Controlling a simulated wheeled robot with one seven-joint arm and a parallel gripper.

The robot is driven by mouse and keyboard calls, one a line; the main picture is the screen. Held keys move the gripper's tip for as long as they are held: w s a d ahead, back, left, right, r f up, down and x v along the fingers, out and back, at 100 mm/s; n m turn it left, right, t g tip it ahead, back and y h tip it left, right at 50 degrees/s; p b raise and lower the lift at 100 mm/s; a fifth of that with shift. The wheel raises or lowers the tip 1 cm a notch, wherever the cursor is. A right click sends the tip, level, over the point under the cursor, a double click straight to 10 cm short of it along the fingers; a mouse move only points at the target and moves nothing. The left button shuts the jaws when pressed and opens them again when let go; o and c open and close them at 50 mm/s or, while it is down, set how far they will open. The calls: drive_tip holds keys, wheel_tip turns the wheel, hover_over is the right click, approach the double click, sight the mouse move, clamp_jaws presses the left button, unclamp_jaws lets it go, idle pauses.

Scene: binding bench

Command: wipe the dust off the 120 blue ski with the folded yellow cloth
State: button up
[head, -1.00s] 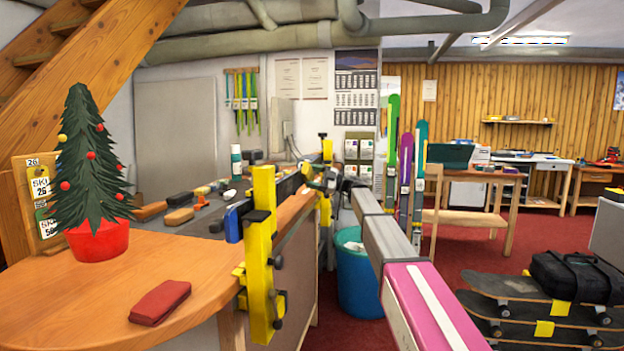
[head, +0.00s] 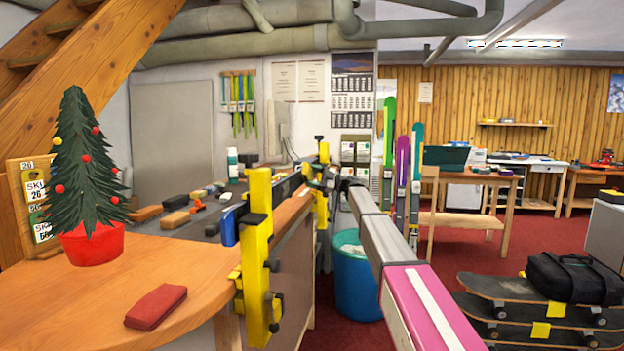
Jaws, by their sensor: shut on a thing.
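A dark ski with a blue end (head: 229,224) is held in two yellow vises along the bench edge, seen steeply from one end. I cannot read a number on it. My arm reaches in from the lower right, and my gripper (head: 326,178) is small and dark at its far end, close to the far vise. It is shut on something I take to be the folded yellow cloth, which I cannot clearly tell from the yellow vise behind. Dust on the ski cannot be made out.
The near yellow vise (head: 257,255) stands up at the bench edge. A folded dark red cloth (head: 156,306) and a small tree in a red pot (head: 93,243) are on the bench (head: 190,262). A blue bin (head: 357,280) stands below my arm. Skateboards (head: 540,290) are stacked at right.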

sight(284, 189)
drive_tip(key=shift+s+a, duration=0.5)
drive_tip(key=shift+s, duration=3.2)
drive_tip(key=shift+s+a, duration=0.5)
drive_tip(key=shift+s, duration=3.15)
drive_tip(key=shift+s+a, duration=0.5)
drive_tip(key=shift+s, duration=3.2)
drive_tip(key=shift+s+a, duration=0.2)
drive_tip(key=shift+s, duration=0.75)
drive_tip(key=shift+s+a, duration=0.2)
drive_tip(key=shift+s, duration=0.7)
drive_tip(key=shift+d, duration=0.1)
drive_tip(key=shift+s+d, duration=0.2)
drive_tip(key=shift+d, duration=1.25)
drive_tip(key=shift+s+d, duration=0.2)
drive_tip(key=shift+d, duration=1.2)
drive_tip(key=shift+s+d, duration=0.2)
drive_tip(key=shift+d, duration=1.3)
